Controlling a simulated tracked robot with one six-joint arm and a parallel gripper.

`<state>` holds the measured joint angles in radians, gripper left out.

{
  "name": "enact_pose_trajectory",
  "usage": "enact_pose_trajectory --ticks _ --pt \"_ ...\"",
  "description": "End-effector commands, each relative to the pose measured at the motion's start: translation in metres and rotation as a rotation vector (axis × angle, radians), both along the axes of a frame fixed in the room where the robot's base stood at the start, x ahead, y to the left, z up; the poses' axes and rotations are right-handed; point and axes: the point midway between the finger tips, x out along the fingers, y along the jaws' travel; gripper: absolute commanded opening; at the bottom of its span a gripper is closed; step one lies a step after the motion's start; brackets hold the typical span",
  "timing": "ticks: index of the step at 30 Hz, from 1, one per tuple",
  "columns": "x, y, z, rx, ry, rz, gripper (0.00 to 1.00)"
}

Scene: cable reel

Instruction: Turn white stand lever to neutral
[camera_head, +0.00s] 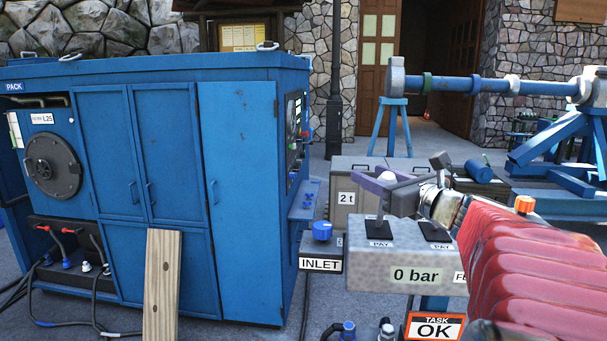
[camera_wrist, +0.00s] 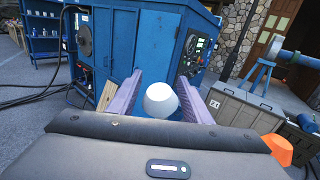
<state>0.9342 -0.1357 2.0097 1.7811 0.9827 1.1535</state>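The white lever knob (camera_head: 384,177) stands on a dark stalk (camera_head: 380,208) above the grey speckled stand box (camera_head: 357,262). The box carries a "0 bar" label (camera_head: 415,275). My gripper (camera_head: 390,182) reaches over the box from the right, its purple fingers on either side of the knob. In the wrist view the white knob (camera_wrist: 161,99) lies between the two fingers of my gripper (camera_wrist: 160,82), with a gap visible on each side. The gripper is open. A second dark lever plate (camera_head: 435,232) is right of the white lever; its upper part is hidden behind my arm.
A blue knob (camera_head: 322,231) sits on the INLET box (camera_head: 320,264) at the left. The large blue pack cabinet (camera_head: 238,190) stands beyond it. An orange knob (camera_head: 524,204) shows near my arm.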

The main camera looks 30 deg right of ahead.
Motion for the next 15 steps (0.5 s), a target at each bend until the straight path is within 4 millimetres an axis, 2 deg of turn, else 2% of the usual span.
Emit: enact_pose_trajectory --ticks 2,15 --pt "-0.0001 0.0 0.0 0.0 0.0 0.0 0.39" --pt "-0.0003 -0.0001 0.0 0.0 0.0 0.0 0.08"
